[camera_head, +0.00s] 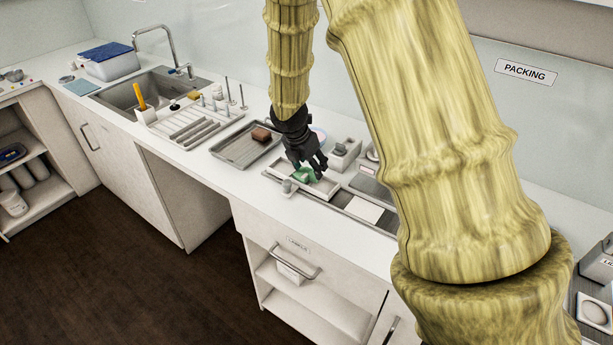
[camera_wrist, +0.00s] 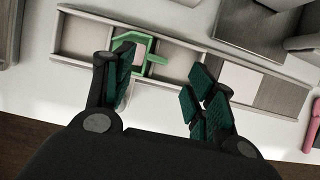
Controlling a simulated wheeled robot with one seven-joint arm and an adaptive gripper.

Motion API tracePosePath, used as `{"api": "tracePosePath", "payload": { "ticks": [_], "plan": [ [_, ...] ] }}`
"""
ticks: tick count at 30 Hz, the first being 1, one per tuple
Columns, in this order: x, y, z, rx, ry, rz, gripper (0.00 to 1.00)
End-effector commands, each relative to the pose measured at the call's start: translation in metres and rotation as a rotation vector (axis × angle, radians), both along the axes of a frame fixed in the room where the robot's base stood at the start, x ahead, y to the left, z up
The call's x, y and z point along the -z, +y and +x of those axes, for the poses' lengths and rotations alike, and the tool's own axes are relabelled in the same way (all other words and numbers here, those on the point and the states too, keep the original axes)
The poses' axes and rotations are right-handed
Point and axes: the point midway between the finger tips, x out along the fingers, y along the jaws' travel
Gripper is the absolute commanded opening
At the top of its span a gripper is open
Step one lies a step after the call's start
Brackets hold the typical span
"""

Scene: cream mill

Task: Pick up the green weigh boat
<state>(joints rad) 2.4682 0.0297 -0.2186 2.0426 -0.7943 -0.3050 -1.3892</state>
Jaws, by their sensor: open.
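The green weigh boat (camera_wrist: 146,43) lies in a shallow light-grey tray (camera_wrist: 64,33) in the wrist view, a small green dish with a short handle-like spout to its right. Its left part is partly hidden behind my left finger. In the head view the weigh boat (camera_head: 303,174) shows as a green patch just below my fingertips. My gripper (camera_wrist: 155,88) is open and empty, its dark green-padded fingers spread apart. The left finger is over or close to the boat's near edge; I cannot tell whether they touch. In the head view my gripper (camera_head: 308,172) points down over the tray.
A drying rack (camera_head: 190,127) and sink (camera_head: 130,97) are further left. Grey equipment (camera_head: 343,152) stands close on the right. A pink object (camera_wrist: 312,125) is at the wrist view's right edge.

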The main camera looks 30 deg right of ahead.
Motion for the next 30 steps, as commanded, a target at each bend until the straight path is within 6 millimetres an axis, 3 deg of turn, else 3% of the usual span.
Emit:
{"api": "tracePosePath", "payload": {
  "ticks": [18,28,30],
  "plan": [
    [0.043,-0.015,0.012,-0.003,0.001,0.0,0.56],
    [0.046,-0.017,0.012,-0.002,0.0,0.0,0.56],
    [0.046,-0.017,0.012,-0.002,0.0,0.0,0.47]
  ]
}}
